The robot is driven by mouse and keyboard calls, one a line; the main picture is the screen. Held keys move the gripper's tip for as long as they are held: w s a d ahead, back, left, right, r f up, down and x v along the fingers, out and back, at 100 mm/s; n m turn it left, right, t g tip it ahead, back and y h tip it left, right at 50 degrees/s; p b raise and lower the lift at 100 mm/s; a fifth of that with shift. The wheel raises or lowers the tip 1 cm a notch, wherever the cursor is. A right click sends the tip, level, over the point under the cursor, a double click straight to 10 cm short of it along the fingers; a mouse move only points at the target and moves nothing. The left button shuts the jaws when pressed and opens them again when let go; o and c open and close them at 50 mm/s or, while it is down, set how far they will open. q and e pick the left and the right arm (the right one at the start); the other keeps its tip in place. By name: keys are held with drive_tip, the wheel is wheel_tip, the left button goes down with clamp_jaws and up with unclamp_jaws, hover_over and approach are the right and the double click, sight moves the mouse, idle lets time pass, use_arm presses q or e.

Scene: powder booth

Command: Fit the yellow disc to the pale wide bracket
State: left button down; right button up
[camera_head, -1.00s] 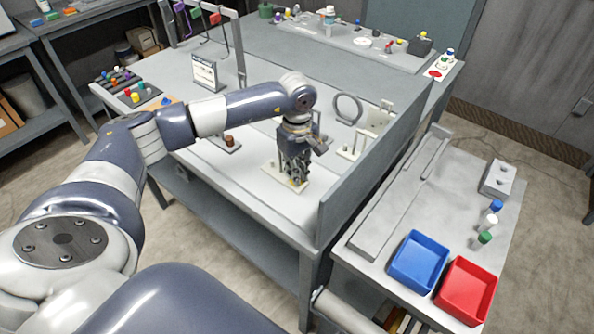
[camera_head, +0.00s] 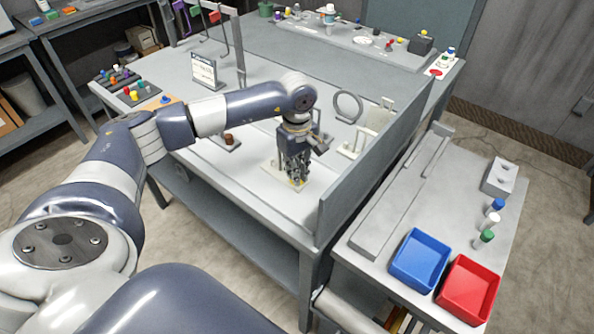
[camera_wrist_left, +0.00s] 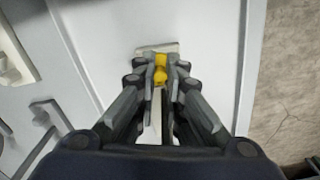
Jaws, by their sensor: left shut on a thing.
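My left gripper (camera_head: 297,183) points down over the near right part of the grey bench. It is shut on a small yellow piece, which shows between the fingertips in the wrist view (camera_wrist_left: 161,68) and looks like the yellow disc. A pale flat bracket base (camera_head: 273,169) lies right at the fingertips, mostly covered by them. Its pale far end also shows beyond the fingertips in the wrist view (camera_wrist_left: 157,47). I cannot tell whether the yellow piece touches it. My right gripper is out of view.
A grey upright panel (camera_head: 375,160) stands close on the right. A grey ring on a stand (camera_head: 348,107) and a pale stand (camera_head: 352,151) are behind the gripper. A brown peg on a plate (camera_head: 229,139) is to the left. Blue (camera_head: 419,261) and red (camera_head: 467,290) bins sit on the side table.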

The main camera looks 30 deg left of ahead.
use_arm(q)
drive_tip(key=c, duration=1.6)
unclamp_jaws()
wheel_tip(320, 180, up, 12)
